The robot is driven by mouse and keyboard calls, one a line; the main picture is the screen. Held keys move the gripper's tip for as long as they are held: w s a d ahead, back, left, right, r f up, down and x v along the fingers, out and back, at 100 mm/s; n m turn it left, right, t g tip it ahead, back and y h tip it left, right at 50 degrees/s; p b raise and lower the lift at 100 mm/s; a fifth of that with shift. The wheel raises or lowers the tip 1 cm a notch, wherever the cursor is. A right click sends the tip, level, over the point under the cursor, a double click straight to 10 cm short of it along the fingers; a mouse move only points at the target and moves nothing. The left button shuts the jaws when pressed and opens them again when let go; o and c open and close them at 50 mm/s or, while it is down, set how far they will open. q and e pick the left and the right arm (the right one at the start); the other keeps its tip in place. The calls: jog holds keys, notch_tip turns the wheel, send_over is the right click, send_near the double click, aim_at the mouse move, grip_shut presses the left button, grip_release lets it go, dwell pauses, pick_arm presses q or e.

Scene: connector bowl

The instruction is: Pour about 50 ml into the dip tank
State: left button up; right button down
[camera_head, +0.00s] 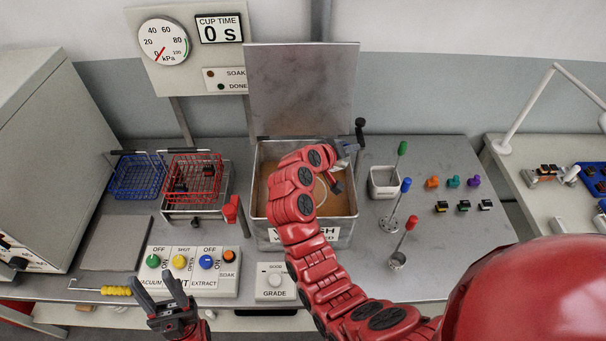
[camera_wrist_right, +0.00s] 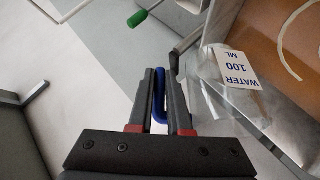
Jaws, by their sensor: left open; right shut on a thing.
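The metal tank (camera_head: 338,228) with its lid raised holds a brown liquid. Its front label is partly hidden by my right arm. My right gripper (camera_wrist_right: 160,80) is shut on a blue loop (camera_wrist_right: 160,112), which looks like the handle of a clear vessel (camera_wrist_right: 242,104) marked "WATER 100 ML". In the right wrist view the vessel is beside the tank's brown interior (camera_wrist_right: 296,38), and its water level cannot be made out. In the head view my right gripper (camera_head: 343,158) is at the tank's right rim, partly hidden. My left gripper (camera_head: 158,288) is open and empty at the front left.
Blue (camera_head: 137,176) and red (camera_head: 193,178) wire baskets stand left of the tank. A small white container (camera_head: 384,182), green, blue and red-handled tools, and several small connectors stand right. Control panels (camera_head: 193,271) line the front edge. The raised lid (camera_head: 303,87) stands behind.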

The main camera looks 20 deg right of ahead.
jog(key=shift+r, duration=0.1)
jog(key=w+d+f+m+g+y+b, duration=0.1)
jog(key=d+f+m+y+b, duration=0.1)
jog(key=d+y, duration=0.5)
jog(key=shift+d+f+g+y, duration=0.2)
jog(key=shift+f+g+y, duration=0.15)
jog(key=shift+y, duration=0.85)
